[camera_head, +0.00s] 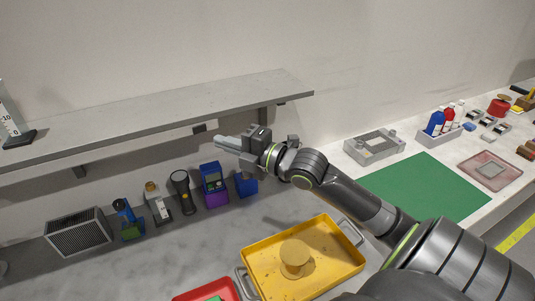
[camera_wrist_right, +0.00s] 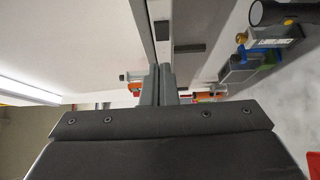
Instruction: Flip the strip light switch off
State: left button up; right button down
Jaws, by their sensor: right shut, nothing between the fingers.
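A small dark box (camera_head: 200,127) sits on the wall just under the shelf; it looks like the strip light switch, but its lever is too small to make out. A dark rectangular block (camera_wrist_right: 190,48) on the wall in the right wrist view may be the same box. My right gripper (camera_head: 222,143) is shut and empty under the shelf's right part, pointing left. Its fingertips are just right of and below the box in the head view, apart from it in the picture. The fingers (camera_wrist_right: 160,72) also show together in the right wrist view. My left gripper is not in view.
The grey shelf (camera_head: 170,108) runs above the gripper. A lit strip (camera_wrist_right: 28,90) shows in the right wrist view. Below stand a flashlight (camera_head: 181,190), a blue-purple device (camera_head: 214,187) and a vented box (camera_head: 79,233). A yellow tray (camera_head: 340,264) lies in front.

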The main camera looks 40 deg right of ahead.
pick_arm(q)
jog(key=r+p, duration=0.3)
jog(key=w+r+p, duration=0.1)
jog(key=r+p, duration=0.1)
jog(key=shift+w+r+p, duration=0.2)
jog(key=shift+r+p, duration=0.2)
pick_arm(e)
jog(key=s+d, duration=0.5)
jog(key=s, duration=0.1)
jog(key=shift+d+f, duration=0.25)
jog(key=shift+d, duration=0.1)
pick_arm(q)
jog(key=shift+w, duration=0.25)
